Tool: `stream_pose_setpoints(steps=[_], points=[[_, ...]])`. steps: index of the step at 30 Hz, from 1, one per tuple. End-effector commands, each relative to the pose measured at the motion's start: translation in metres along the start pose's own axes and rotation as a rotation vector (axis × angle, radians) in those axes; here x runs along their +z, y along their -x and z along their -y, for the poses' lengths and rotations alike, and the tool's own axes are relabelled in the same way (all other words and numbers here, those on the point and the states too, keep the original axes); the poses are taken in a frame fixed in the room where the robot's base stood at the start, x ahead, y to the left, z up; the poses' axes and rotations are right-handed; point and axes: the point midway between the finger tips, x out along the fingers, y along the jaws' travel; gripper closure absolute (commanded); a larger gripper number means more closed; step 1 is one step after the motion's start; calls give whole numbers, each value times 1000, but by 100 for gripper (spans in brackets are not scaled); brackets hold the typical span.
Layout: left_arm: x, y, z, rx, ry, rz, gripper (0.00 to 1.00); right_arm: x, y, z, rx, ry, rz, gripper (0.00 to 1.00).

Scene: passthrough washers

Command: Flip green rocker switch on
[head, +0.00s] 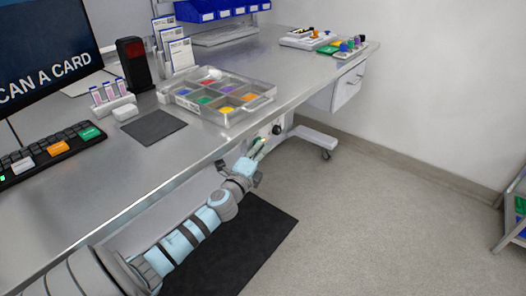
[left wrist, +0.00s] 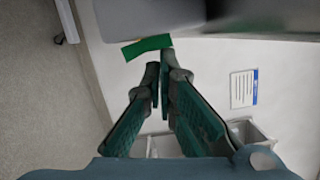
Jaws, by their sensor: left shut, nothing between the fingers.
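A flat bright green piece (left wrist: 146,49), apparently the green rocker switch, shows in the left wrist view just beyond my fingertips, below the grey table underside. Its on or off position cannot be told. My left gripper (left wrist: 160,72) is shut and empty, its fingertips close to the green piece's lower right end; whether they touch is unclear. In the head view my left gripper (head: 257,149) reaches in under the table's front edge. The switch is not clearly visible there. My right gripper is not in view.
The steel table (head: 150,165) overhangs my left gripper. A dark round knob (head: 277,129) sits near it under the edge. A divided tray (head: 240,113) stands on the table above. A white panel with a paper label (left wrist: 244,88) lies beyond the fingers.

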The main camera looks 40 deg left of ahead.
Motion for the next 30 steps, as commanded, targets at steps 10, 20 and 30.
stream_pose_setpoints(steps=[10, 20, 30], points=[[-36, 12, 10, 2, 6, 5, 100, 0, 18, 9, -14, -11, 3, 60], [-35, 90, 9, 3, -1, 5, 100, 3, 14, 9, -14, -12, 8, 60], [-34, 112, 11, 1, 1, 7, 100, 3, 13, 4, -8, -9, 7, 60]])
